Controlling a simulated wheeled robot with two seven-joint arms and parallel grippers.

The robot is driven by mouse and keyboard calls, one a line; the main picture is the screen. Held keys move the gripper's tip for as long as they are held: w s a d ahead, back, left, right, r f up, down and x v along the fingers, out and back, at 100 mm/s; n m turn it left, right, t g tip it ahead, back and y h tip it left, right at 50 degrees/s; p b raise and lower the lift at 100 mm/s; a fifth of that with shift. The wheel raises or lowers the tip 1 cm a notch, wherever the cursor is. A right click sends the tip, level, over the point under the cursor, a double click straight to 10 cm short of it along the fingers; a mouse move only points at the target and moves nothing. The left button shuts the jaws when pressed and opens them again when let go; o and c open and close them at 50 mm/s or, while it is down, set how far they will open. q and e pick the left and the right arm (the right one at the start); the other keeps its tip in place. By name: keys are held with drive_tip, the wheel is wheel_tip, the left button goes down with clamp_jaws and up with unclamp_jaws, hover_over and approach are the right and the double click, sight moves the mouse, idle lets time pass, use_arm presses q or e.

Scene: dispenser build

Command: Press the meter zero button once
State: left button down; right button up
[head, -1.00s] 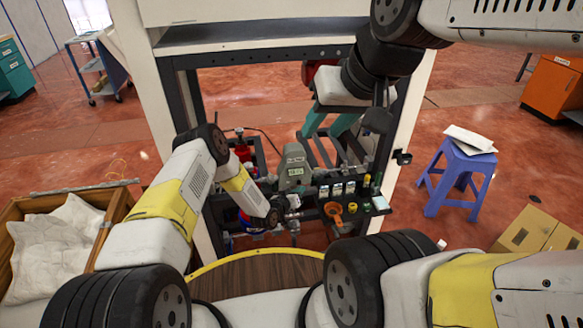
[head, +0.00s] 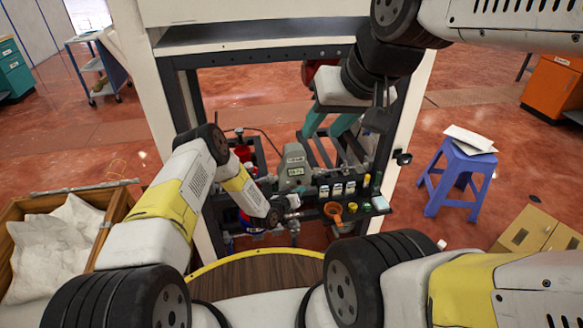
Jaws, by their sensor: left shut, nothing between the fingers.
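The grey meter (head: 295,160) stands upright inside the frame, with a small lit display (head: 296,171) on its front. Its digits are too small to read surely, and I cannot make out the zero button. My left gripper (head: 291,203) is shut and empty, low in front of the meter and just below it. I cannot tell whether it touches anything. My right gripper (head: 379,97) is high at the right side of the frame, well away from the meter. Its fingers are too small and dark to tell whether they are open.
A dark shelf (head: 362,209) right of the meter holds several small bottles, an orange funnel (head: 335,211) and yellow caps. Pipes and red and blue parts crowd the space behind my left arm. White frame posts (head: 420,110) stand at both sides. A blue stool (head: 459,168) is outside.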

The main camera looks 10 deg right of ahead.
use_arm(q)
drive_tip(key=shift+w, duration=0.1)
drive_tip(key=shift+w, duration=0.3)
drive_tip(key=shift+w, duration=0.5)
idle(0.9)
drive_tip(key=shift+s, duration=0.9)
drive_tip(key=shift+s, duration=0.1)
drive_tip(key=s, duration=0.4)
drive_tip(key=shift+s+d, duration=0.1)
drive_tip(key=shift+s, duration=0.3)
idle(0.4)
